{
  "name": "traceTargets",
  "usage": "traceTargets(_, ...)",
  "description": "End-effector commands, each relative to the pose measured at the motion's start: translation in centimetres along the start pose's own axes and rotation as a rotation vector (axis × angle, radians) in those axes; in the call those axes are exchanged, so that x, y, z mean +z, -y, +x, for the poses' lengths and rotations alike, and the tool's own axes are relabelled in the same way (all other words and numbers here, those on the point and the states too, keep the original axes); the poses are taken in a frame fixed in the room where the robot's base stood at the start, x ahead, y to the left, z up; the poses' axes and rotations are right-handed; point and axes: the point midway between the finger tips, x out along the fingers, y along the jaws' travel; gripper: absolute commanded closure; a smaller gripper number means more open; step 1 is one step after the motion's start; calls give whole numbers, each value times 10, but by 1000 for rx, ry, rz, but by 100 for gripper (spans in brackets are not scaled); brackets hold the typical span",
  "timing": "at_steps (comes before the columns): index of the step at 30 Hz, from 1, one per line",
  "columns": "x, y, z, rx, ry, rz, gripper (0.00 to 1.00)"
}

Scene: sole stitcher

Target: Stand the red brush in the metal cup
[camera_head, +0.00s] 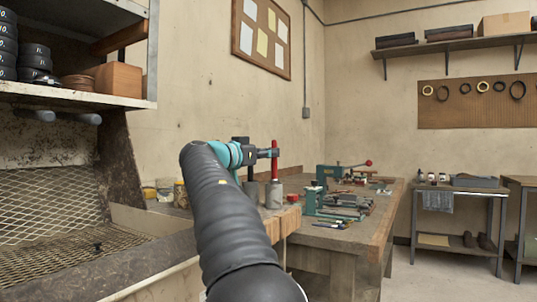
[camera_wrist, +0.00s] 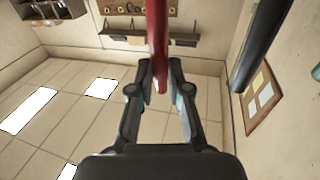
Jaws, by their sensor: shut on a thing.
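My gripper (camera_head: 272,153) is shut on the red brush (camera_head: 275,165) and holds it upright. In the wrist view the gripper (camera_wrist: 160,75) shows its two fingers on either side of the red brush (camera_wrist: 156,30). The metal cup (camera_head: 274,196) is a grey cylinder on the bench, directly below the brush in the head view. The brush's lower end meets the cup's rim in the picture. I cannot tell whether it is inside the cup, just above it, or in front of or behind it.
Jars (camera_head: 181,195) stand farther left. A small red item (camera_head: 292,198) and a green machine (camera_head: 312,200) are to the right. A dark rod (camera_wrist: 260,45) passes close to the wrist camera.

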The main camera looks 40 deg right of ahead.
Motion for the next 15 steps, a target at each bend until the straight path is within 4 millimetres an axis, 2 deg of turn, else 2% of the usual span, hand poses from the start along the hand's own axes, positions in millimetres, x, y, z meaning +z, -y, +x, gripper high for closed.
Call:
traceTargets(5,0,0,0,0,0,0,100)
traceTargets(6,0,0,0,0,0,0,73)
traceTargets(8,0,0,0,0,0,0,58)
traceTargets(9,0,0,0,0,0,0,54)
traceTargets(15,0,0,0,0,0,0,54)
